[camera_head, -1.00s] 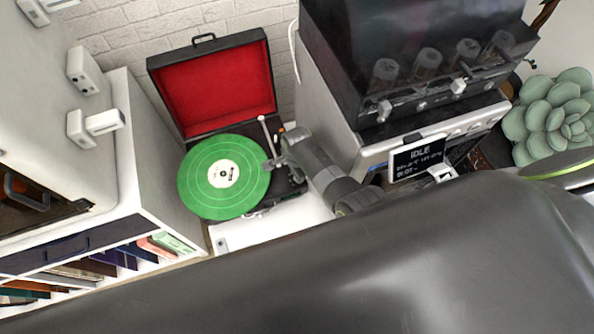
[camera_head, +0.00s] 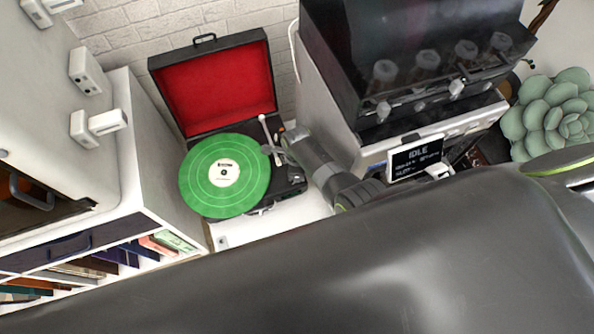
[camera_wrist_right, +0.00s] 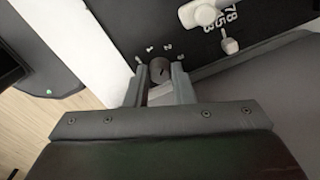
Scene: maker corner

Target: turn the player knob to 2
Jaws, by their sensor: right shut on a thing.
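The record player (camera_head: 285,185) stands open, with a red-lined lid and a green record (camera_head: 205,195) on it. In the right wrist view its small dark round knob (camera_wrist_right: 159,70) sits on the black deck, with white marks 1, 2 and 3 (camera_wrist_right: 168,47) around its far side. I cannot make out clearly which mark it points to. My right gripper (camera_wrist_right: 159,82) is shut on the knob, one finger on each side. In the head view the right gripper (camera_head: 282,153) is at the player's right side, and the knob is hidden there. My left gripper is not in view.
A pale tonearm (camera_head: 264,130) stands near the gripper. A 78/45/33 speed selector (camera_wrist_right: 230,46) is close to the knob. A machine with an IDLE screen (camera_head: 415,160) stands right of the player, a white shelf (camera_head: 125,170) left. A succulent (camera_head: 550,120) is far right.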

